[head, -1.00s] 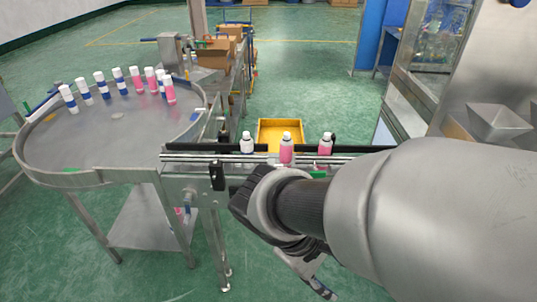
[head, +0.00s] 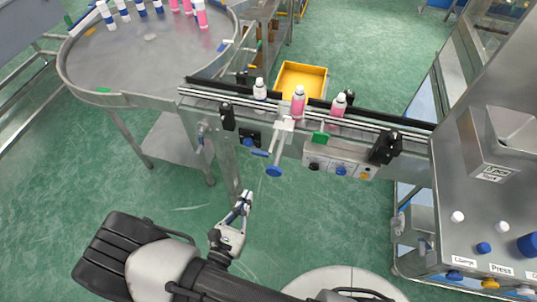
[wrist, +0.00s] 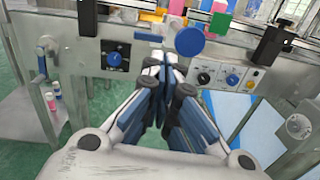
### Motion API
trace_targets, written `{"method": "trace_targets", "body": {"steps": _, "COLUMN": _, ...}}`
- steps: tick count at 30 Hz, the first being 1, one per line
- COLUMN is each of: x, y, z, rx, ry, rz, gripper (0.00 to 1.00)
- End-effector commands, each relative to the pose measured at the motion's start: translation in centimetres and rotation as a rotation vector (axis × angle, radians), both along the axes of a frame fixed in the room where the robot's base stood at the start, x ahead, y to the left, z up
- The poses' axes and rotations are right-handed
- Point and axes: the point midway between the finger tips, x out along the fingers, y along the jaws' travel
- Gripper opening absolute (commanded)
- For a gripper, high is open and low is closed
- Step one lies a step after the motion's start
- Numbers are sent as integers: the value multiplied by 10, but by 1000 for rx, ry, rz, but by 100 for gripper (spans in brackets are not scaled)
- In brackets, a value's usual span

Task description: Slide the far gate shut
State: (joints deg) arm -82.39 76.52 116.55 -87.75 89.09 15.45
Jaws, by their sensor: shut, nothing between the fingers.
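The conveyor (head: 390,122) crosses the head view. A metal slide with a round blue knob (head: 274,171) sticks out from its near side; the knob also shows in the wrist view (wrist: 190,41). A green tab (head: 320,138) sits just right of it, also in the wrist view (wrist: 219,22). I cannot tell for certain which part is the far gate. A white-capped clear bottle (head: 260,89) and two pink bottles (head: 298,101) (head: 338,106) stand on the belt. My gripper (head: 246,196) is shut and empty, below and left of the knob, apart from it; it also shows in the wrist view (wrist: 165,62).
A round steel table (head: 120,60) with several bottles adjoins the conveyor at left. A yellow bin (head: 302,80) lies behind the belt. A control panel (head: 340,168) is on the conveyor front. A steel machine (head: 480,220) stands at right. Green floor is clear at front left.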

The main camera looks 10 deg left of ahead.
Motion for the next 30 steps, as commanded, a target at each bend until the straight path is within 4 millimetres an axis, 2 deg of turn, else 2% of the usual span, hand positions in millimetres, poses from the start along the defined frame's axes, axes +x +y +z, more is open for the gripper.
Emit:
{"method": "trace_targets", "body": {"steps": 4, "x": -11, "y": 11, "z": -14, "rx": -39, "ry": -2, "rz": 90, "gripper": 0}}
{"method": "trace_targets", "body": {"steps": 8, "x": -4, "y": 11, "z": -16, "rx": -43, "ry": -3, "rz": 99, "gripper": 0}}
{"method": "trace_targets", "body": {"steps": 11, "x": 10, "y": 9, "z": -16, "rx": -42, "ry": -2, "rz": 94, "gripper": 0}}
{"method": "trace_targets", "body": {"steps": 24, "x": 100, "y": 2, "z": -16, "rx": -40, "ry": -3, "rz": 92, "gripper": 0}}
{"method": "trace_targets", "body": {"steps": 30, "x": 122, "y": 0, "z": -16, "rx": -41, "ry": -2, "rz": 94, "gripper": 0}}
